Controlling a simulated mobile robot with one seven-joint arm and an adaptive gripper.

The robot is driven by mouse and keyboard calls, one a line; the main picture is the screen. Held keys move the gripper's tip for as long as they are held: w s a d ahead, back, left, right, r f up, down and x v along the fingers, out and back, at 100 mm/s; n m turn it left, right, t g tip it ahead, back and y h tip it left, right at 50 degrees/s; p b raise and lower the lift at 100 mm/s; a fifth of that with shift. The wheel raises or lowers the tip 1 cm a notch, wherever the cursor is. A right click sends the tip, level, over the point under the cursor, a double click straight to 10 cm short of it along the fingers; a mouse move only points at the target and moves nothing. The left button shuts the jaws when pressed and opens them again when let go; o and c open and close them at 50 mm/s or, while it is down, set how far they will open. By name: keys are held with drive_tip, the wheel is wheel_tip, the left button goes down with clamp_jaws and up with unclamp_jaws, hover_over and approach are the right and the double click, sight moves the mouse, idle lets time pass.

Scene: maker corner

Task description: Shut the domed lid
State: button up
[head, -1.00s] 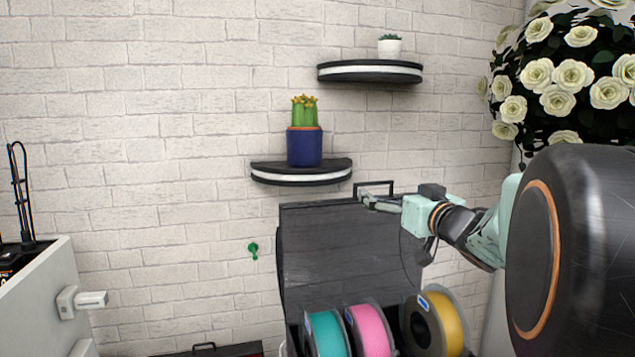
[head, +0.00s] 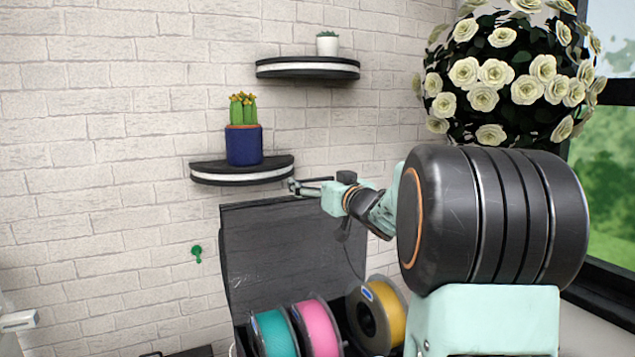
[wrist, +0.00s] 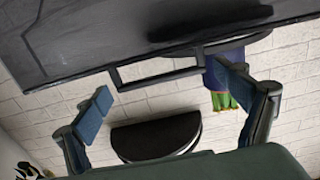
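The domed lid (head: 292,245) is a dark panel standing open, upright, behind the spools in the head view. Its underside faces me, and it also fills the top of the wrist view (wrist: 120,32). A thin black handle (wrist: 157,78) sticks out from the lid's edge in the wrist view. My gripper (head: 296,187) is at the lid's top edge in the head view. In the wrist view its two fingers (wrist: 168,98) are spread wide with nothing between the tips, and the handle lies just beyond them. I cannot tell whether a finger touches the lid.
Teal (head: 272,334), pink (head: 318,328) and yellow (head: 388,312) spools stand in the box below the lid. A half-round shelf (head: 243,171) with a potted cactus (head: 243,145) is close above the lid's left side. A higher shelf (head: 308,68) and white roses (head: 497,75) are farther off.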

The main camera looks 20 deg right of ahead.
drive_tip(key=c, duration=1.3)
drive_tip(key=shift+c, duration=0.2)
drive_tip(key=shift+s+f, duration=0.1)
